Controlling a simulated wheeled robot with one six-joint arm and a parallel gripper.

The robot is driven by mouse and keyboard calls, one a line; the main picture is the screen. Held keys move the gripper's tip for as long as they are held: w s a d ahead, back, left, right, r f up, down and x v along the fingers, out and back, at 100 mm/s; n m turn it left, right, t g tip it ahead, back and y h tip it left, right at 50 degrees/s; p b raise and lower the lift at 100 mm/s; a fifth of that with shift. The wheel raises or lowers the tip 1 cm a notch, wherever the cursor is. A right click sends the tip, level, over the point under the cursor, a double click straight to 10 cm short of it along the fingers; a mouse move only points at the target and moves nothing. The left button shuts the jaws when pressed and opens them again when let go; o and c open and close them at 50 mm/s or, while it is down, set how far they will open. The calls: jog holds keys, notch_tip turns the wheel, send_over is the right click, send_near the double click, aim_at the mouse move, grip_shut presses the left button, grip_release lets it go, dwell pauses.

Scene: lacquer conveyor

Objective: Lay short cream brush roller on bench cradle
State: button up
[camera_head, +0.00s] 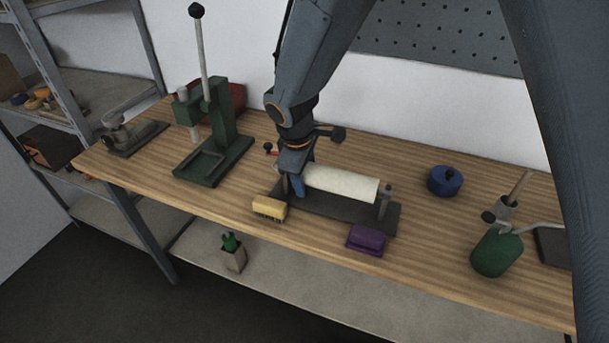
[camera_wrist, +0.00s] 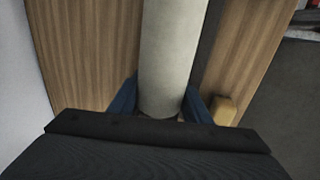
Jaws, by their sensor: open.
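The cream brush roller (camera_head: 342,184) lies lengthwise over the dark bench cradle (camera_head: 345,213). Its right end is by the cradle's right upright post (camera_head: 384,203); the seating of the left end is hidden by my gripper. My gripper (camera_head: 298,188) points down at the roller's left end, with its blue fingers open. In the wrist view the roller (camera_wrist: 170,55) runs between the two fingers of my gripper (camera_wrist: 160,104), one on each side. A dark strip of the cradle (camera_wrist: 209,40) shows beside it. I cannot tell whether the fingers touch the roller.
A blue round tin (camera_head: 444,181) and green can (camera_head: 497,252) are right; a green press (camera_head: 215,150) is left.

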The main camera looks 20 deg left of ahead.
jog(key=shift+o, duration=0.4)
jog(key=p+v, duration=0.5)
jog(key=v, duration=0.3)
jog(key=shift+w+d+p, duration=0.1)
jog(key=shift+d+p, duration=0.05)
jog(key=shift+p, duration=0.25)
